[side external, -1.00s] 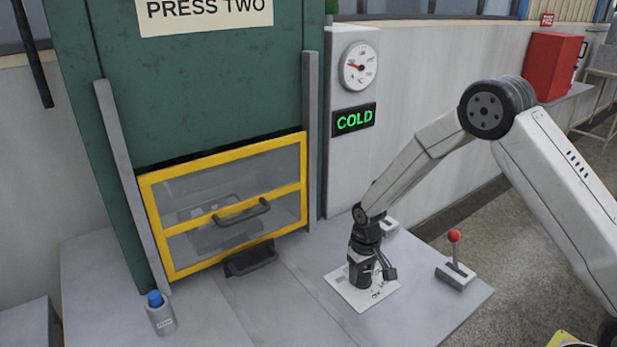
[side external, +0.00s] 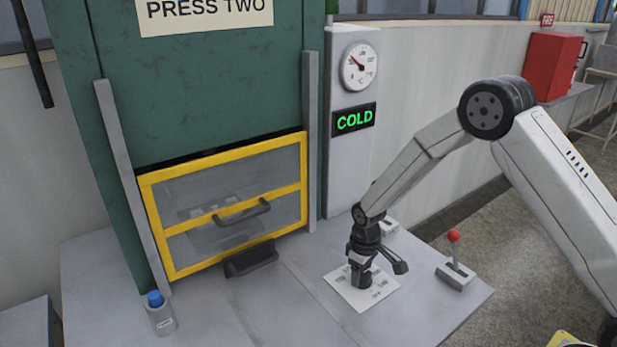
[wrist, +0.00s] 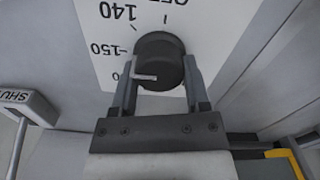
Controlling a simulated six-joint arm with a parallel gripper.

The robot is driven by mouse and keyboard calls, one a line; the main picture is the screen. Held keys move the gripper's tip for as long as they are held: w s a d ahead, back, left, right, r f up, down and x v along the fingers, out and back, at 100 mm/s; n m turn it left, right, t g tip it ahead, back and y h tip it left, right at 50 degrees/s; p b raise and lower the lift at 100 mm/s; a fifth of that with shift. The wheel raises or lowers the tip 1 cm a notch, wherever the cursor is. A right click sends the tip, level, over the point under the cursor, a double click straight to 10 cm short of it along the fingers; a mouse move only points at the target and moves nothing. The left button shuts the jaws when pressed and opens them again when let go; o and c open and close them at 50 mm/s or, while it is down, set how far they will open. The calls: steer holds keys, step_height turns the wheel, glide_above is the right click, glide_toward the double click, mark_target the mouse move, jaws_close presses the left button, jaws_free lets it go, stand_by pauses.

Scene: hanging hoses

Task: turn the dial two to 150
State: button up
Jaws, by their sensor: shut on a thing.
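The dial is a dark round knob (wrist: 160,58) on a white plate (wrist: 98,62) in the wrist view. My gripper (wrist: 165,88) is shut on it, with one finger on each side. The knob's white pointer line points left, on the side of the printed 150. The 140 and a partly cut-off OFF are printed further up, and a partly hidden number sits below 150. I cannot tell whether the pointer lines up exactly with the 150 mark. In the side view my gripper (side external: 361,277) points down onto the white plate (side external: 375,297), largely hiding the knob.
A red-knobbed lever (side external: 455,260) stands right of the plate. The press has a yellow-framed guard (side external: 225,205) and a sign reading PRESS TWO. Its gauge (side external: 358,67) sits above a green COLD display (side external: 354,119).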

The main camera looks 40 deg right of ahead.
steer(key=o, duration=1.3)
steer(key=shift+r, duration=0.15)
steer(key=shift+r, duration=3.75)
steer(key=shift+s, duration=0.1)
steer(key=shift+s+d+r+m+t, duration=0.1)
steer(key=shift+s+r+m+t, duration=0.65)
steer(key=shift+s, duration=2.1)
steer(key=shift+s+d+r+m+t, duration=0.1)
steer(key=shift+s+r+m, duration=0.15)
steer(key=shift+s+r, duration=1.8)
steer(key=shift+s+d+r+m+t, duration=0.15)
steer(key=shift+s+m+t, duration=0.35)
steer(key=shift+s, duration=3.15)
